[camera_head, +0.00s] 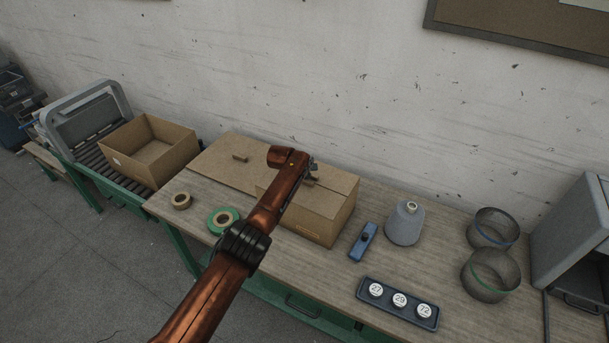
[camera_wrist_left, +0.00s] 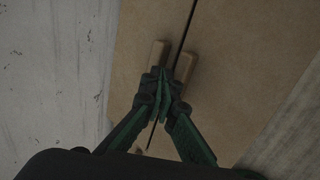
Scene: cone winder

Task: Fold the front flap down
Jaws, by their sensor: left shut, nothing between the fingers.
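The cardboard box (camera_head: 325,215) stands on the bench under my left forearm. Its top looks flat, with front and back flaps lying almost edge to edge. In the left wrist view a narrow dark seam (camera_wrist_left: 187,28) runs between the two flaps, with a small tan tab (camera_wrist_left: 159,53) on one side and another tab (camera_wrist_left: 185,67) on the other. My left gripper (camera_head: 312,172) is shut and empty, over the seam beside the tabs; its fingertips (camera_wrist_left: 163,79) look close to the cardboard, but I cannot tell whether they touch. My arm hides part of the top. My right gripper is out of view.
A wide cardboard flap (camera_head: 215,165) with a tab lies out to the box's left. Green tape (camera_head: 223,220), a blue tool (camera_head: 363,241), a grey cone (camera_head: 405,224), a numbered tray (camera_head: 398,303) and mesh cylinders (camera_head: 490,274) are on the bench. An open box (camera_head: 178,165) sits on the conveyor.

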